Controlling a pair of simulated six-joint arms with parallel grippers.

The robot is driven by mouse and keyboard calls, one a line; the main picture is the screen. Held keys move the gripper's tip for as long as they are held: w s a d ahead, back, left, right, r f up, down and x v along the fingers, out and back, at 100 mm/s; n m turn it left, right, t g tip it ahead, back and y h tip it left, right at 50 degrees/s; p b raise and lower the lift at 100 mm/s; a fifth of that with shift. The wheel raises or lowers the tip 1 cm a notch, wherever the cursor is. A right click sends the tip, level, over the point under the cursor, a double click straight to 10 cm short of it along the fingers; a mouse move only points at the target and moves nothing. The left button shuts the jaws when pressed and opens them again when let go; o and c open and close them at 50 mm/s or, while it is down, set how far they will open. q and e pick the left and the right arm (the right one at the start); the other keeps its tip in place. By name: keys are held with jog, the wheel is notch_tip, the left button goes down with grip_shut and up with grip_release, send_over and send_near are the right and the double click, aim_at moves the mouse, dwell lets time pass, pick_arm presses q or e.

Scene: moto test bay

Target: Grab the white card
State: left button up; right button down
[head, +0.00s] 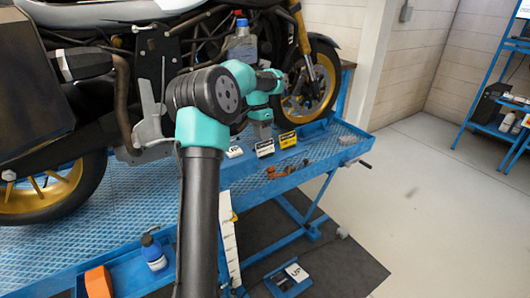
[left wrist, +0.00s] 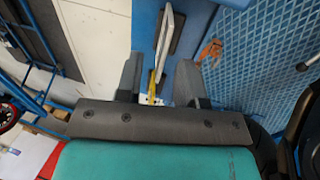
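A white card with a dark lower band (head: 265,148) stands upright on the blue lift's near edge in the head view. A yellow card (head: 287,140) stands to its right and another white card (head: 235,152) to its left. My left gripper (head: 262,131) is just above and behind the middle white card, pointing down. In the left wrist view its two grey fingers (left wrist: 160,80) are apart. A pale card seen nearly edge-on (left wrist: 167,35) shows in line with the gap; contact cannot be told. A bit of yellow shows between the fingers. My right gripper is not in view.
The motorcycle (head: 150,40) stands close behind, its gold front wheel (head: 310,85) right of the gripper. A bottle (head: 241,45) stands above. The floor at right is clear.

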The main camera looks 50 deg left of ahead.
aim_at(265, 144)
pick_arm(q)
jog(key=shift+f, duration=0.1)
jog(key=shift+w+x, duration=0.15)
jog(key=shift+x, duration=1.1)
jog(key=shift+w+x, duration=0.15)
jog(key=shift+x, duration=1.1)
jog(key=shift+a, duration=0.1)
jog(key=shift+c, duration=0.4)
grip_shut()
